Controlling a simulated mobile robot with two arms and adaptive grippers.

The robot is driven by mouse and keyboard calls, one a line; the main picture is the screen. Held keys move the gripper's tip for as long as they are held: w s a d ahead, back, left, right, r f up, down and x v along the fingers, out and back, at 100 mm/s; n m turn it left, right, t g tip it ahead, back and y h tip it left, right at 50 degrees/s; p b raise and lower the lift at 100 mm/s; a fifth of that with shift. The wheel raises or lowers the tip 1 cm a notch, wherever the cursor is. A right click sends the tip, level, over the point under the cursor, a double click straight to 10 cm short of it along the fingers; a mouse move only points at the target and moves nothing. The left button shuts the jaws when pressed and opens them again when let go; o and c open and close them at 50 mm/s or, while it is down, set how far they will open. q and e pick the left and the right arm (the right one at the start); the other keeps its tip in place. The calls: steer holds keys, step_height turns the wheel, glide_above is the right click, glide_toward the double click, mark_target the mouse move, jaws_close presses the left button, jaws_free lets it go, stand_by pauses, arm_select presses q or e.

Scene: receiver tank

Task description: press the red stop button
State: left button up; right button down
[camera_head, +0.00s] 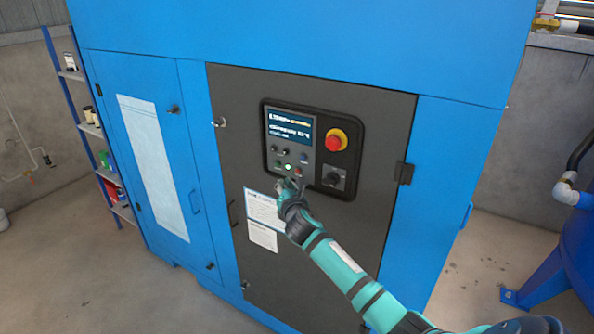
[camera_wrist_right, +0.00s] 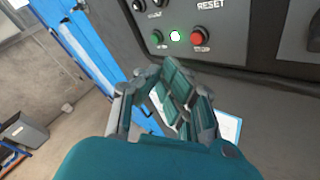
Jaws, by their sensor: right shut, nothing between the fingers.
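The small red stop button (camera_wrist_right: 200,38) sits on the grey control plate in the right wrist view, with a label under it that reads STOP. It also shows small in the head view (camera_head: 298,171), just above my right gripper (camera_head: 289,186). In the wrist view my right gripper (camera_wrist_right: 163,76) is shut and empty, its fingertips below the button row and apart from the red button in the picture. A larger red mushroom button (camera_head: 335,140) on a yellow collar is up and right on the same panel. My left gripper is not in view.
A green button (camera_wrist_right: 157,37) and a glowing white lamp (camera_wrist_right: 175,36) are left of the red button. A black rotary switch (camera_head: 333,178) is to the right, a lit screen (camera_head: 290,128) above. Paper sheets (camera_head: 263,207) are on the dark cabinet door below.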

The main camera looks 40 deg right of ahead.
steer(key=shift+s+a, duration=0.2)
steer(key=shift+a, duration=0.25)
steer(key=shift+s+a, duration=0.2)
steer(key=shift+a, duration=0.25)
steer(key=s+a+f+m+g+y+b, duration=0.1)
steer(key=s+a+f+m+g, duration=0.15)
steer(key=s+f, duration=0.75)
steer(key=s+a+f+m+g+y+b, duration=0.15)
steer(key=f+m, duration=0.25)
steer(key=f, duration=1.3)
steer(key=s+a+f+m+g+y, duration=0.1)
steer(key=s+a+f+m+g, duration=0.2)
steer(key=s+f, duration=0.75)
steer(key=s+a+f+m+g+y+b, duration=0.1)
steer(key=s+a+f+m+g, duration=0.1)
steer(key=s+f, duration=0.6)
steer(key=s+a+f+m+g, duration=0.2)
steer(key=s+a+f+m, duration=0.3)
steer(key=s, duration=1.2)
steer(key=s+a+f+m+g+y+b, duration=0.1)
steer(key=s+a+f+m+g, duration=0.2)
steer(key=s+f, duration=0.9)
steer(key=shift+s+a+f+m+y+b, duration=0.3)
steer(key=shift+s+m, duration=0.35)
steer(key=shift+m, duration=0.5)
